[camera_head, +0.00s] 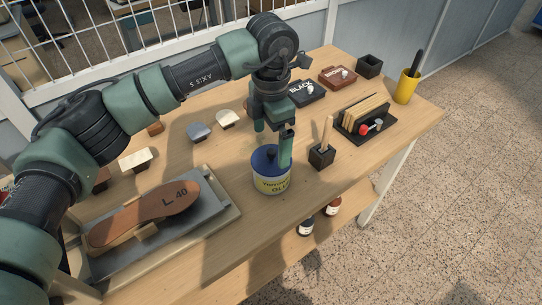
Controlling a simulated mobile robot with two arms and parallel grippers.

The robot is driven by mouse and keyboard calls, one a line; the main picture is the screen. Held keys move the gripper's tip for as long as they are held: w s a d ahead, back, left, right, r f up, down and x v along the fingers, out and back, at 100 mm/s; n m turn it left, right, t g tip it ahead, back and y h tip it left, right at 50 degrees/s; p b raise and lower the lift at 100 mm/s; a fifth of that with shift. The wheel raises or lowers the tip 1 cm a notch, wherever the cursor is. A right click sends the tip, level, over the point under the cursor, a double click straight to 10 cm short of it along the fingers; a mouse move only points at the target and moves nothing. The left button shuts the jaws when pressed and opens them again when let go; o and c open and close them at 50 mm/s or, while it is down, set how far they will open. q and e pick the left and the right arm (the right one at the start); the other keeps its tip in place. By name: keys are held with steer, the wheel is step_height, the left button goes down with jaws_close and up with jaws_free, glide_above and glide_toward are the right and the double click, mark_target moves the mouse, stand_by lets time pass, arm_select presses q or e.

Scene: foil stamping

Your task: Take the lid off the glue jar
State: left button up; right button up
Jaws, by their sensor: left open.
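The glue jar (271,183) stands upright on the wooden table, near its front edge. It has a yellow and white label and a blue lid (262,160) on top, with a dark knob in the middle. My left gripper (272,146) points down over the jar, its green fingers apart. One finger reaches down at the right side of the lid; the other is at the left, higher in the picture. The knob shows between them. I cannot tell whether a finger touches the lid. My right gripper is not in view.
A small dark holder (321,157) with a wooden stick stands right of the jar. A black rack (372,133), a yellow cup (405,88) and ink pads (304,93) are farther back. A metal plate with a brown sole (150,212) lies left. Bottles (306,226) sit on a lower shelf.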

mark_target(272, 151)
arm_select(q)
step_height(272, 151, down, 4)
steer(key=shift+w+r+p, duration=0.15)
steer(key=shift+p, duration=0.9)
steer(key=shift+d+f, duration=0.1)
steer(key=shift+f, duration=0.5)
steer(key=c, duration=1.1)
